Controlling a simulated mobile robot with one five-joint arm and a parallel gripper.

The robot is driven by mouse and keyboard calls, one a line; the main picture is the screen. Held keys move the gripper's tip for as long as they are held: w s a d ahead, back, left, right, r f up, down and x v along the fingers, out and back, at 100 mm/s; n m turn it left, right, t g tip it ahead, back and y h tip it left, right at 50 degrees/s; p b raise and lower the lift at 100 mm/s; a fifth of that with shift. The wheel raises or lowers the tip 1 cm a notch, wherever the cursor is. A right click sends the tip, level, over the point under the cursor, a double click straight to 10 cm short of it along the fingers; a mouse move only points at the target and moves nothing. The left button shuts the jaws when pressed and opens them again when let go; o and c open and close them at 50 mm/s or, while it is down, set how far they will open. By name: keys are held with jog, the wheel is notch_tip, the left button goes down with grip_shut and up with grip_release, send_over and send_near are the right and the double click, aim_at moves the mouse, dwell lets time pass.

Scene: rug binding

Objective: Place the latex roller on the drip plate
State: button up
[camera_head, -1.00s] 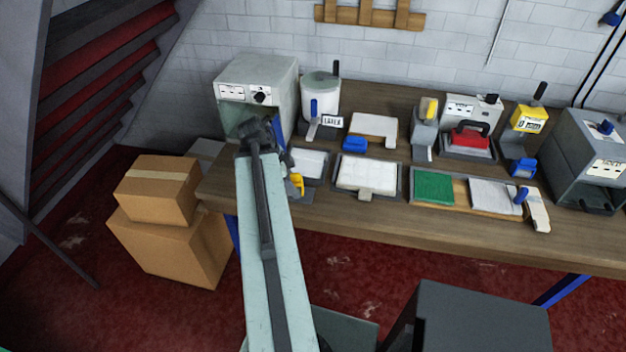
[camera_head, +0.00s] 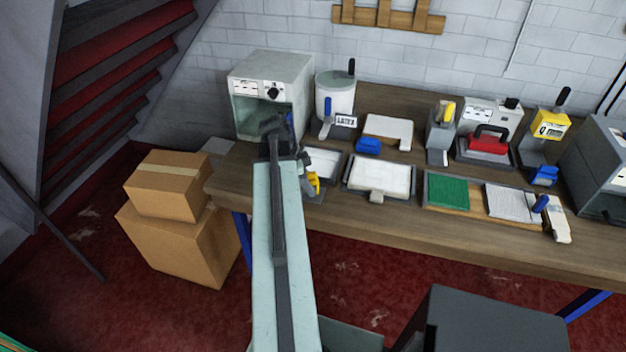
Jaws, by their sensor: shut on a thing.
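My gripper (camera_head: 276,128) is at the end of my raised pale arm, in front of the open grey box oven at the left end of the bench. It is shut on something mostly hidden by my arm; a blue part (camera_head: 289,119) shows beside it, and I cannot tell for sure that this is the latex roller. A grey tray with a white surface (camera_head: 322,161) lies just right of my arm. A yellow-handled tool (camera_head: 313,183) is at its front edge, over a dark plate (camera_head: 314,197). I cannot tell which of these is the drip plate.
The oven (camera_head: 270,80) stands behind my gripper. The white latex pot (camera_head: 336,95) has a blue-handled tool (camera_head: 327,112) in front. A white mat tray (camera_head: 379,177), blue block (camera_head: 368,146) and green pad (camera_head: 447,191) lie to the right. Cardboard boxes (camera_head: 180,240) stand left of the bench.

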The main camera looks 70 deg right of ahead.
jog(key=shift+f, duration=0.2)
jog(key=o, duration=1.2)
jog(key=shift+r, duration=0.1)
jog(key=p+v, duration=1.1)
jog(key=v, duration=0.1)
jog(key=shift+r, duration=0.2)
